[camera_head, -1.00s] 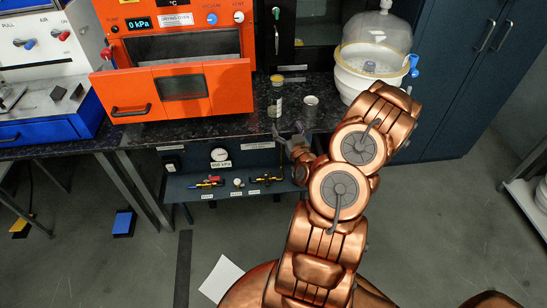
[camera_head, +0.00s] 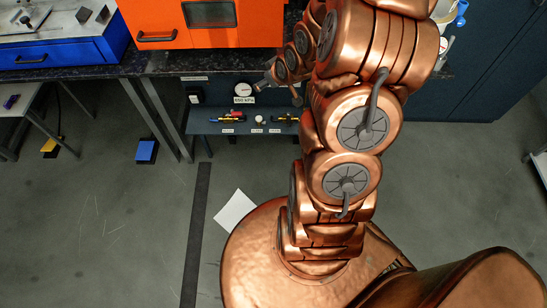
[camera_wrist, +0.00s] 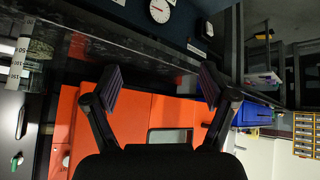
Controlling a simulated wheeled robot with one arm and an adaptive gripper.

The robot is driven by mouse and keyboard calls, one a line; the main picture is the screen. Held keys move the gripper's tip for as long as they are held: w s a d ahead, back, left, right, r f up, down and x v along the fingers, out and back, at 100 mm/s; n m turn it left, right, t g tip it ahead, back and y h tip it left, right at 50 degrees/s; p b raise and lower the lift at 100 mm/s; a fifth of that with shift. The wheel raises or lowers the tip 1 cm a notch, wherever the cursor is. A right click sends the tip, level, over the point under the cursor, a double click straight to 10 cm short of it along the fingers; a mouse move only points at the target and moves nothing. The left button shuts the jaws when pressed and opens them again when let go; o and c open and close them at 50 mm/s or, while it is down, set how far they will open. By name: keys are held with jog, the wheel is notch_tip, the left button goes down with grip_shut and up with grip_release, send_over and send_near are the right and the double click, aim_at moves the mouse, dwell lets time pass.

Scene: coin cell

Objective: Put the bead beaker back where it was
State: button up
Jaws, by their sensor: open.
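My gripper (camera_wrist: 162,84) is open, with its two dark pads far apart and nothing between them in the wrist view. In the head view its fingers (camera_head: 277,90) are just in front of the counter's front edge, above the lower shelf. A clear vessel with white graduation marks (camera_wrist: 22,48) stands at the left edge of the wrist view, partly cut off and to the left of my fingers. It may be the bead beaker; I cannot make out beads in it. In the head view my arm and the picture's top edge leave no beaker visible.
The orange drying oven (camera_head: 210,30) stands on the dark speckled counter (camera_head: 160,62), left of my arm. Below hangs a shelf (camera_head: 205,127) with a gauge (camera_head: 243,90) and small valves. Blue equipment (camera_head: 60,52) is at the left. The floor in front is mostly clear.

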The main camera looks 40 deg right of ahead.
jog(key=s+a+r+g, duration=0.3)
jog(key=s+a+r, duration=0.2)
jog(key=s, duration=0.5)
jog(key=s+a+r+g, duration=0.3)
jog(key=s+a+r, duration=0.3)
jog(key=s+a, duration=0.3)
jog(key=s+a+r+m+g, duration=0.1)
jog(key=s+a+r+g, duration=0.2)
jog(key=s+a+r, duration=0.2)
jog(key=s+a, duration=0.3)
jog(key=s, duration=0.4)
jog(key=shift+s+r+g+y, duration=0.25)
jog(key=shift+r+g+y, duration=0.15)
